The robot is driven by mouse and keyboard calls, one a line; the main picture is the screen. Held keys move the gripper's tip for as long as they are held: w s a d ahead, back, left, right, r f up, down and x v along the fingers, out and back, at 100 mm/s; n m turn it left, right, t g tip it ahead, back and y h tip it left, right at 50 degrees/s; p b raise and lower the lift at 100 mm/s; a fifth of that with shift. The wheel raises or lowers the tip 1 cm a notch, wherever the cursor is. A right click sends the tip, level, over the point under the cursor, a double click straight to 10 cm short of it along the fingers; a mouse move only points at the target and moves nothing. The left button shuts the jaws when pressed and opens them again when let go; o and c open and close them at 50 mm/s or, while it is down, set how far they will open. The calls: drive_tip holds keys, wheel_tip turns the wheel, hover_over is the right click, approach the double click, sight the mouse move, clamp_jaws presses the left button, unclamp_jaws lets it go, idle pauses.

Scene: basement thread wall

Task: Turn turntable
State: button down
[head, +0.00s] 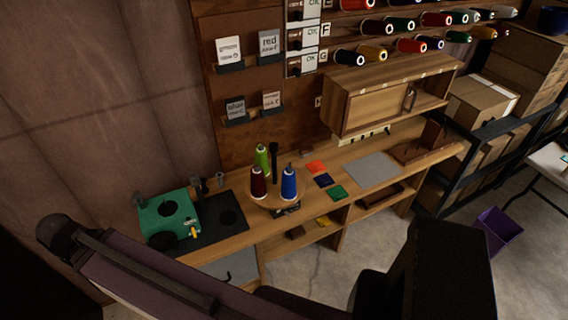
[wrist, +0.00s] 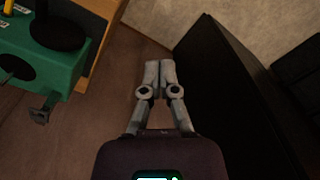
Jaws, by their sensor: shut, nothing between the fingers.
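The turntable (head: 272,206) is a round wooden disc on the workbench in the head view. Three thread cones stand upright on it: a green one (head: 262,160), a dark red one (head: 259,183) and a blue one (head: 289,185). A dark post (head: 274,160) rises beside them. My gripper (wrist: 159,66) shows in the wrist view, with its fingers together and nothing between them. It is away from the turntable, which is not in the wrist view. My gripper's fingers cannot be made out in the head view.
A green machine (head: 168,216) stands left on the bench, and it also shows in the wrist view (wrist: 45,60). Coloured squares (head: 316,167) and a grey mat (head: 371,168) lie right of the turntable. A wooden cabinet (head: 376,108) overhangs the bench. A purple bin (head: 494,233) stands on the floor.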

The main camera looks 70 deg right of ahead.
drive_tip(key=shift+s+a+n, duration=0.2)
drive_tip(key=shift+a+n, duration=0.2)
drive_tip(key=shift+a, duration=0.15)
drive_tip(key=shift+s+a+n, duration=0.2)
drive_tip(key=shift+a+n, duration=0.2)
drive_tip(key=shift+a, duration=0.15)
drive_tip(key=shift+d, duration=0.2)
